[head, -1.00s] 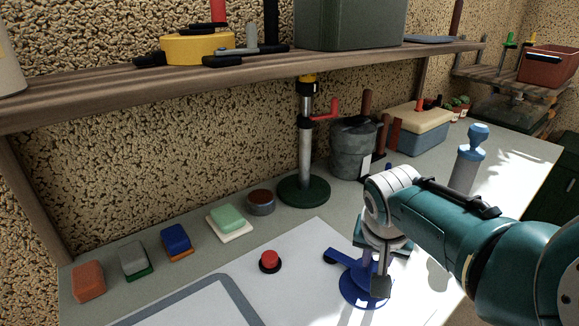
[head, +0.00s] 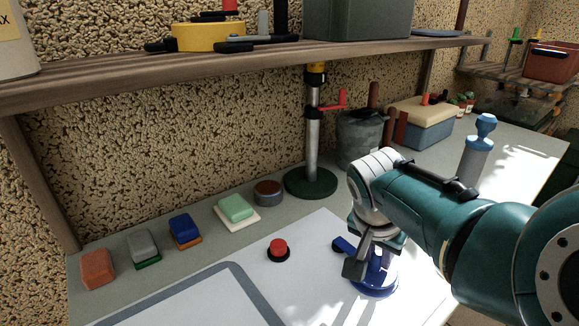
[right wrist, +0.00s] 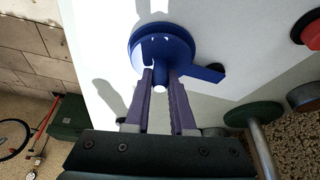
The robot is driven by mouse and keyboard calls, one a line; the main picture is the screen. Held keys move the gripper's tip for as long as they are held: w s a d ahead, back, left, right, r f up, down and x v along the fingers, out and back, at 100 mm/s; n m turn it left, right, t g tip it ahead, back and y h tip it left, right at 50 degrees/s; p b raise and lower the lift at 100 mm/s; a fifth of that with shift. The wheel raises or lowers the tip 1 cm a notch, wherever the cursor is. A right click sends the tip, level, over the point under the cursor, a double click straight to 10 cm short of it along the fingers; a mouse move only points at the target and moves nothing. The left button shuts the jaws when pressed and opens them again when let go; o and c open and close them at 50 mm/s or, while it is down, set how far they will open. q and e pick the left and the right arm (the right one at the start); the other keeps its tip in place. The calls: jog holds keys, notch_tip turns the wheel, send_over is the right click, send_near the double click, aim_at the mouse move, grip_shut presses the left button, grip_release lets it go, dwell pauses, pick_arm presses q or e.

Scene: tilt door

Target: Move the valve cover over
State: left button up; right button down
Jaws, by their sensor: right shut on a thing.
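The blue valve cover (head: 377,284), a round disc with a short arm and a central post, sits on the white panel in the head view. In the right wrist view the cover (right wrist: 180,45) fills the upper middle, with its arm pointing to the lower right. My right gripper (right wrist: 159,84) is shut on the cover's post, one finger on each side. In the head view the gripper (head: 373,258) comes down over the disc and hides part of it. My left gripper is not in view.
A red button (head: 278,248) is left of the cover on the white panel (head: 320,285). Behind stand a green-based post (head: 311,183) and a grey bucket (head: 358,140). Several sponge-like blocks line the back left. A wooden shelf (head: 200,72) hangs above.

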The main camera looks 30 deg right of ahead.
jog(key=c, duration=0.8)
grip_release()
jog(key=shift+o, duration=0.2)
jog(key=shift+a+r+p, duration=0.15)
jog(key=shift+r+p, duration=0.15)
jog(key=shift+r, duration=0.1)
jog(key=p+v, duration=0.4)
jog(key=v, duration=0.5)
jog(key=shift+s, duration=0.15)
